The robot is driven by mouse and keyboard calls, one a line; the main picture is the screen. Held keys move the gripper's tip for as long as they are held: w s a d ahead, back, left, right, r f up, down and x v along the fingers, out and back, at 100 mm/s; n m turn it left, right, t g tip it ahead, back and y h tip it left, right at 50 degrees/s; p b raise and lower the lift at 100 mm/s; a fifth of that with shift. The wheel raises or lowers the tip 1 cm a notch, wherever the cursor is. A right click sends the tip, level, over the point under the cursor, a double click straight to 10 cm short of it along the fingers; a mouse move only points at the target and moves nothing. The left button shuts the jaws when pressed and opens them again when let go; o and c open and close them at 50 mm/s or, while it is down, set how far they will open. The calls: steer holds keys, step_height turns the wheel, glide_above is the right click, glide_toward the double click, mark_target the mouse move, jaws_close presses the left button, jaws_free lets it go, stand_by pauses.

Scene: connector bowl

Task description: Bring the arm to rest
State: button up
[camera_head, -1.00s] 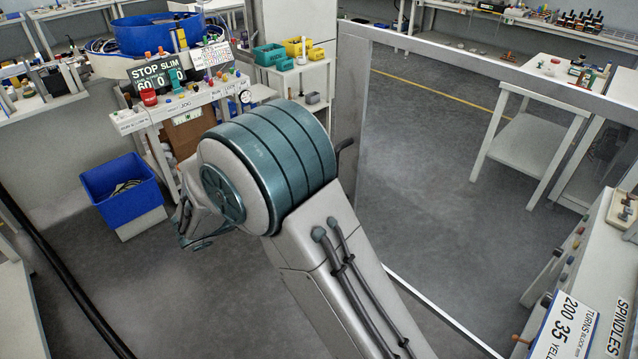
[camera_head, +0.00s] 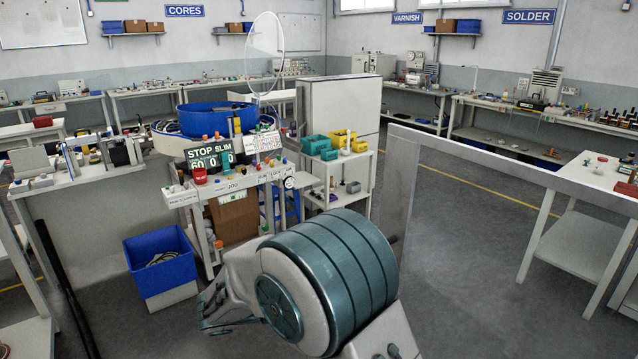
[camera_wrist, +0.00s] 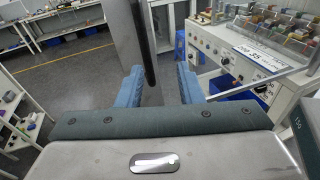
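My arm, with a large teal-banded joint (camera_head: 325,278), reaches up from the bottom of the head view. My gripper (camera_head: 208,312) is at its far end, low and left of that joint, partly hidden by the arm. In the wrist view my gripper (camera_wrist: 159,80) shows two blue fingers standing apart. Nothing is held between them; a grey panel and a dark upright bar show through and above the gap.
A blue bin (camera_head: 161,262) stands on the floor left of my gripper. A bench with a counter sign (camera_head: 208,154) and blue bowl (camera_head: 217,118) is behind. A grey-framed panel (camera_head: 400,190) stands right of the arm. Open floor (camera_head: 470,250) lies beyond it.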

steer(key=s+d+m+g+y, duration=0.5)
steer(key=s+d+m+g, duration=0.15)
steer(key=d, duration=0.55)
steer(key=s+d+m+t+y, duration=0.1)
steer(key=s+m+t+y, duration=0.3)
steer(key=s+m+y, duration=0.7)
steer(key=shift+s+d+f+m, duration=0.15)
steer(key=shift+s+f+m, duration=0.15)
steer(key=shift+m, duration=1.65)
steer(key=shift+f, duration=0.1)
